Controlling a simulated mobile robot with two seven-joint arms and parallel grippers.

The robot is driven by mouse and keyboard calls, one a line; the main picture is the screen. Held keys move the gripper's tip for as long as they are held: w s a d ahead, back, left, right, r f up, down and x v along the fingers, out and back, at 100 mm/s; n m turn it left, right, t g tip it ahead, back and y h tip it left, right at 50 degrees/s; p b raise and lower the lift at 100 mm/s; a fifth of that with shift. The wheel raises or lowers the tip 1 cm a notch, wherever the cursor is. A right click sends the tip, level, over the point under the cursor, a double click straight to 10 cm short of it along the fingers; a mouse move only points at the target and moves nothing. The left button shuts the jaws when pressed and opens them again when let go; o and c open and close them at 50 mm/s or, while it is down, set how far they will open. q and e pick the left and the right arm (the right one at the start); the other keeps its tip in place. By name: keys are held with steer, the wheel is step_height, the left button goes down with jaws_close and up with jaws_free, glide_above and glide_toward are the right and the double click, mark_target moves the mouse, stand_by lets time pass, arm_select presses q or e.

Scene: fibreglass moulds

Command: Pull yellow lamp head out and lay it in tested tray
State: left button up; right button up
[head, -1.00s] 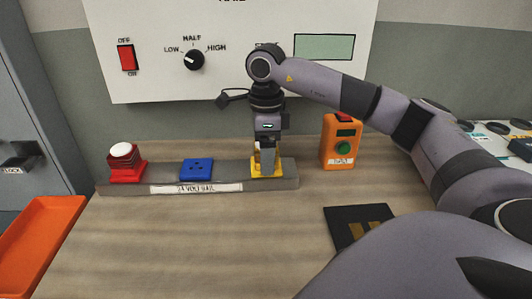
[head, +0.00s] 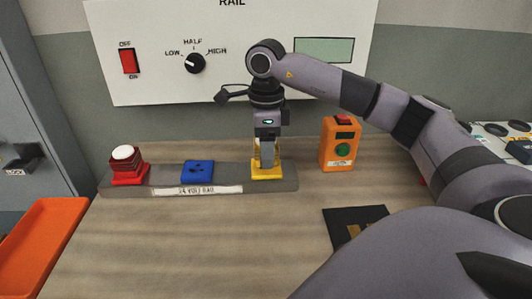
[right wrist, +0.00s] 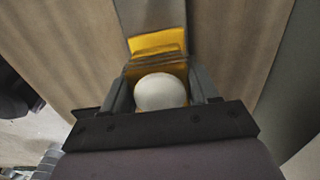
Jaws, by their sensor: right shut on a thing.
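The yellow lamp head, with a white dome (right wrist: 160,92) and yellow body, sits between the fingers of my right gripper (head: 268,158), which is shut on it. In the head view the fingers hide most of the head. A yellow socket (head: 268,173) is on the right end of the grey rail (head: 240,189), directly under the gripper. It also shows in the right wrist view (right wrist: 158,43). I cannot tell whether head and socket still touch. An orange tray (head: 35,245) lies at the left; no label on it shows. My left gripper is not in view.
A red lamp with a white dome (head: 125,166) and an empty blue socket (head: 197,172) share the rail. An orange box with a green button (head: 341,146) stands to the right. A dark mat (head: 345,226) lies in front.

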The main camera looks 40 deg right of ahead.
steer(key=shift+r+p, duration=1.8)
steer(key=shift+r, duration=0.4)
